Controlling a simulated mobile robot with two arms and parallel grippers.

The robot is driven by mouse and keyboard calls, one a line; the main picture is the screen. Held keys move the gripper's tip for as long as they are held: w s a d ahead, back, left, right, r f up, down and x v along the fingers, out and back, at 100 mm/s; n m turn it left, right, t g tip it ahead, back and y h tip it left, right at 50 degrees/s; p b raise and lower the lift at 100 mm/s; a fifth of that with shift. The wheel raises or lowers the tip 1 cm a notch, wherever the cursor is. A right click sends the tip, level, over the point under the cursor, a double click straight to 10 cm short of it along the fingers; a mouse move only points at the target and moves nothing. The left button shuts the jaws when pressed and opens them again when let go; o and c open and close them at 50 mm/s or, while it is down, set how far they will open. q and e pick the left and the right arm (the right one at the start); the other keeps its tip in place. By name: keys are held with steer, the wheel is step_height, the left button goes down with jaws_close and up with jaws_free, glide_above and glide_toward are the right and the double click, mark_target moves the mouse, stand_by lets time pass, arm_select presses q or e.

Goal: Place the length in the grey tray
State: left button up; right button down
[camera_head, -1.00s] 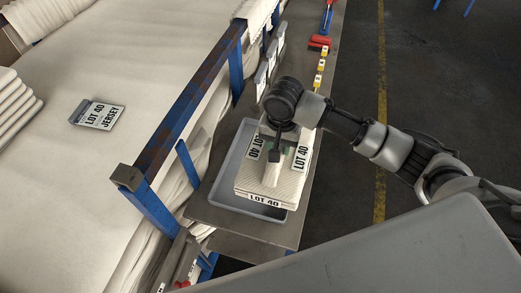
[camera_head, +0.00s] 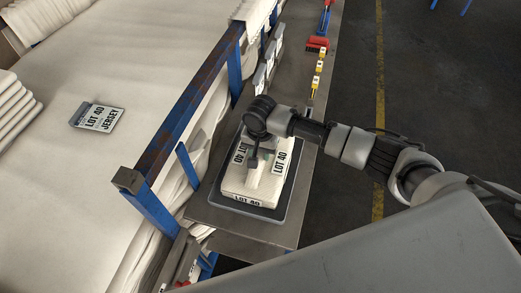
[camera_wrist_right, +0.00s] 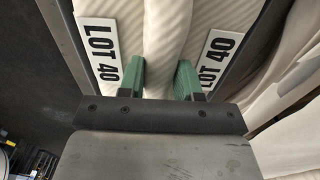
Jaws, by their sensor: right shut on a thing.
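The length is a folded cream ribbed cloth (camera_head: 236,184) with several white LOT 40 labels. It shows within the outline of the grey tray (camera_head: 286,201), whose rim is visible around it. I cannot tell whether it touches the tray floor. My right gripper (camera_head: 262,160) is above the cloth, shut on a raised fold at its middle. In the right wrist view, the green fingers (camera_wrist_right: 161,78) stand on either side of the fold of the length (camera_wrist_right: 165,35), with a LOT 40 label to each side. My left gripper is not in view.
The tray stands on a narrow grey metal bench (camera_head: 270,232). A blue rail (camera_head: 185,110) runs along its left, beside a wide cream cloth bed with a LOT 40 JERSEY card (camera_head: 99,117). Yellow tags (camera_head: 317,75) and a red tool (camera_head: 317,43) lie farther up the bench.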

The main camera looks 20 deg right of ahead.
steer(key=c, duration=0.8)
jaws_free()
steer(key=shift+f, duration=0.1)
step_height(320, 180, up, 12)
steer(key=shift+r+b, duration=0.2)
steer(key=shift+b, duration=0.25)
